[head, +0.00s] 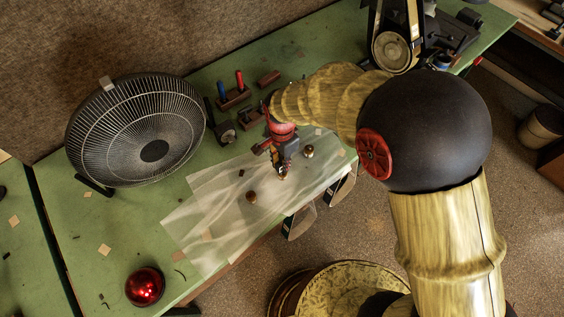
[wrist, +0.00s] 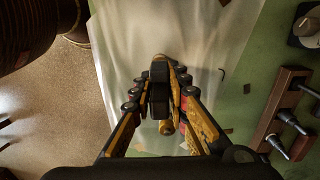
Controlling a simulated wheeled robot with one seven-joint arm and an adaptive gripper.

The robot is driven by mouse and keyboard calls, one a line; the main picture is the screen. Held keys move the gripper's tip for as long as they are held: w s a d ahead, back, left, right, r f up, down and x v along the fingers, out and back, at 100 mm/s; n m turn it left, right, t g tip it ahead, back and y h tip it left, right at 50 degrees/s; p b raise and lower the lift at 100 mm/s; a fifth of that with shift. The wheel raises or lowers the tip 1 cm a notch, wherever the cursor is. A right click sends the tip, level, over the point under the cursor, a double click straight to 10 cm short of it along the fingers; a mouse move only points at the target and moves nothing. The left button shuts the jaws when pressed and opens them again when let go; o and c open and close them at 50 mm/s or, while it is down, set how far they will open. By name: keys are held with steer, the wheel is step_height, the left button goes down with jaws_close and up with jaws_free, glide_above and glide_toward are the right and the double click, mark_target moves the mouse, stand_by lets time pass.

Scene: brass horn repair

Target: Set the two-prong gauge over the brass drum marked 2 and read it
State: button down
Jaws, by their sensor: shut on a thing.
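My gripper (head: 281,170) points down over the pale translucent sheet on the green bench. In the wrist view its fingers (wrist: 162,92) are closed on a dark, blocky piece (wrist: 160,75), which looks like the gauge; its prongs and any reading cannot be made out. A small brass drum (head: 308,151) stands on the sheet to the right of my gripper, and another (head: 251,197) stands to its lower left. A brass piece (wrist: 166,127) shows between the fingers in the wrist view. No number is legible on the drums. I cannot tell whether the gauge touches anything.
A large fan (head: 140,130) stands at the left. Wooden holders with red and blue tools (head: 234,96) are behind my gripper. A red shiny ball (head: 145,287) sits near the front left. The translucent sheet (head: 215,225) overhangs the front edge. Small scraps lie about.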

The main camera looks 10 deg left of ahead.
steer(key=shift+r+p, duration=1.4)
steer(key=shift+r, duration=0.85)
